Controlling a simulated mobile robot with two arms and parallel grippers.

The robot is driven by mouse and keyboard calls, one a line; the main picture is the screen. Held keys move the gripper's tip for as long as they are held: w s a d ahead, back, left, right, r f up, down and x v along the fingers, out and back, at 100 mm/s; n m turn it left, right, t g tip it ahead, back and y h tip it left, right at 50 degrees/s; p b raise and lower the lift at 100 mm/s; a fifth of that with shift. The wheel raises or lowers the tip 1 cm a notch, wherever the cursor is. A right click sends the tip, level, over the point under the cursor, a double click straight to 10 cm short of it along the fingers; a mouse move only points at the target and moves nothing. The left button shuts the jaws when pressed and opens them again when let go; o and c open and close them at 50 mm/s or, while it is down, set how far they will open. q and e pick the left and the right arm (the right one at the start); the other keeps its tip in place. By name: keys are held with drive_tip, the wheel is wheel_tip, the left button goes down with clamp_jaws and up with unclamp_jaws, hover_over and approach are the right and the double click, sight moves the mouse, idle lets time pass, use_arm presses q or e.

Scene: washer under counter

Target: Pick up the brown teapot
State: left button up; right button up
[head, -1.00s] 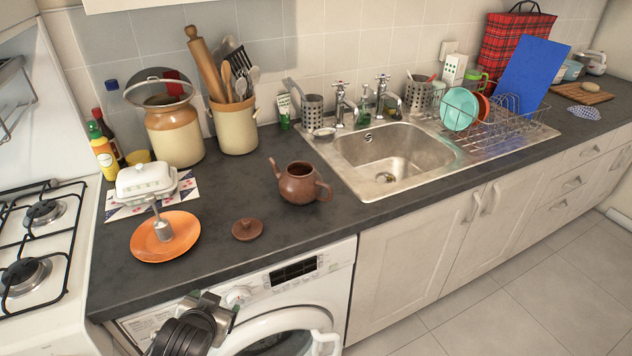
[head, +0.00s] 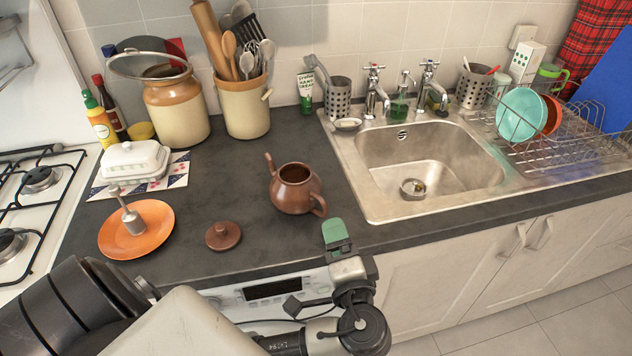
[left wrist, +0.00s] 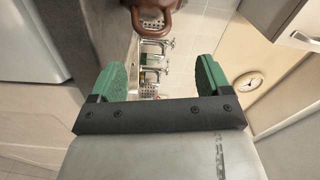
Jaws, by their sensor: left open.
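The brown teapot (head: 292,190) stands upright and without its lid on the dark counter, left of the sink. Its spout points to the back left and its handle to the front right. Its brown lid (head: 222,236) lies apart from it on the counter. My left gripper (head: 337,236) is at the counter's front edge, just right of and in front of the teapot's handle, not touching it. In the left wrist view, the green fingers (left wrist: 160,78) are spread with nothing between them, and the teapot's handle (left wrist: 152,28) shows beyond them at the top. My right gripper is not in view.
An orange plate (head: 150,238) with a metal utensil, a white butter dish (head: 134,160) and tall crocks (head: 242,105) stand left and behind. The sink (head: 430,160) is to the right, and a dish rack (head: 560,145) lies beyond it. Bare counter surrounds the teapot.

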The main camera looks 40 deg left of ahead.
sight(326, 209)
use_arm(q)
drive_tip(key=x, duration=0.4)
drive_tip(key=shift+a+p, duration=0.2)
drive_tip(key=shift+p, duration=0.15)
drive_tip(key=shift+w+a, duration=0.35)
drive_tip(key=shift+a, duration=0.05)
drive_tip(key=x, duration=0.1)
drive_tip(key=p+x, duration=0.1)
drive_tip(key=x, duration=0.3)
drive_tip(key=shift+s+f+p, duration=0.1)
drive_tip(key=shift+f+p, duration=0.15)
drive_tip(key=shift+p, duration=0.1)
drive_tip(key=shift+d, duration=0.1)
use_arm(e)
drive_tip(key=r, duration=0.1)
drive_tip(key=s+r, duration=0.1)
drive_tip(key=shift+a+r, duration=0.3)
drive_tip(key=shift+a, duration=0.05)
use_arm(q)
drive_tip(key=c, duration=1.2)
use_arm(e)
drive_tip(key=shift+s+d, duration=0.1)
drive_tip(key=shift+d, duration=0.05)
use_arm(q)
drive_tip(key=shift+r, duration=0.25)
drive_tip(key=shift+c, duration=0.2)
